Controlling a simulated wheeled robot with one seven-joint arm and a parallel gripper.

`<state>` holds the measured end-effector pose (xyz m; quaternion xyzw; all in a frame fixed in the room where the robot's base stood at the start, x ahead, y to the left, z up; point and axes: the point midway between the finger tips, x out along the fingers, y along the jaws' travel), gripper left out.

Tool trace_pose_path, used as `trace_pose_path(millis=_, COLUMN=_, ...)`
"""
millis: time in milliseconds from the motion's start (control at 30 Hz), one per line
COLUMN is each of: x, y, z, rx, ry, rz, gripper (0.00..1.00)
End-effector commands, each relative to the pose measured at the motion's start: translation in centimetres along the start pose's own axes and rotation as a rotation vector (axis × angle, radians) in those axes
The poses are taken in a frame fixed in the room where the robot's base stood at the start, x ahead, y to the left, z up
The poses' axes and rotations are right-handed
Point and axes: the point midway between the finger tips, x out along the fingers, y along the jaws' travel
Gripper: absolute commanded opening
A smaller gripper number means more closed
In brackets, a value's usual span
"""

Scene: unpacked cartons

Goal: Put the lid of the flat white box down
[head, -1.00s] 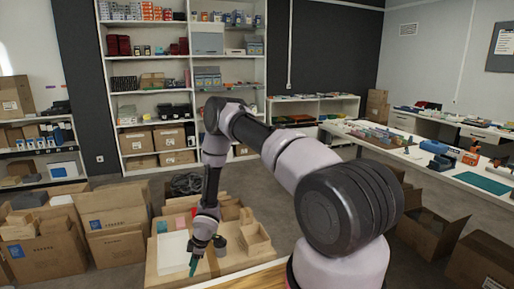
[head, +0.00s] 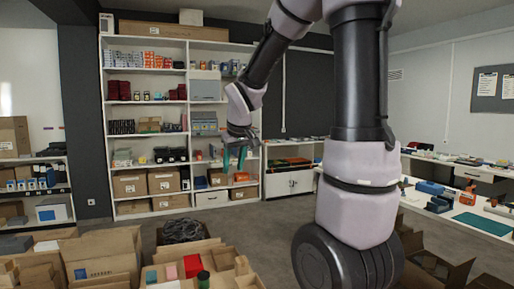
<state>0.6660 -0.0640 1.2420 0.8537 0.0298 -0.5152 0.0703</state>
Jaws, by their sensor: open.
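My gripper (head: 236,158) hangs in the upper middle of the head view, with two green fingers pointing down. The fingers are apart with nothing between them. It is raised well above the low group of boxes at the bottom of the view, in front of the shelving. A flat white surface (head: 164,285), likely part of the flat white box, shows at the bottom edge. Most of it is cut off by the frame, so I cannot tell whether its lid is up or down.
A red box (head: 193,266) and a dark jar with a green top (head: 203,279) stand beside the white surface. An open carton (head: 103,262) stands at left. Tall shelving (head: 150,110) is behind. A long white table (head: 460,215) stands at right.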

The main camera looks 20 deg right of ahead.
Motion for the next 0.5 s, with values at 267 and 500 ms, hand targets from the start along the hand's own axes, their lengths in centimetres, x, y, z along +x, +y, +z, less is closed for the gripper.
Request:
trace_pose_path(millis=267, x=-11.7, y=-0.2, z=7.4, rx=0.348, ry=0.074, rz=-0.087, gripper=0.47)
trace_pose_path(millis=500, x=-16.0, y=-1.8, z=12.3, rx=0.521, ry=0.104, rz=-0.185, gripper=0.47)
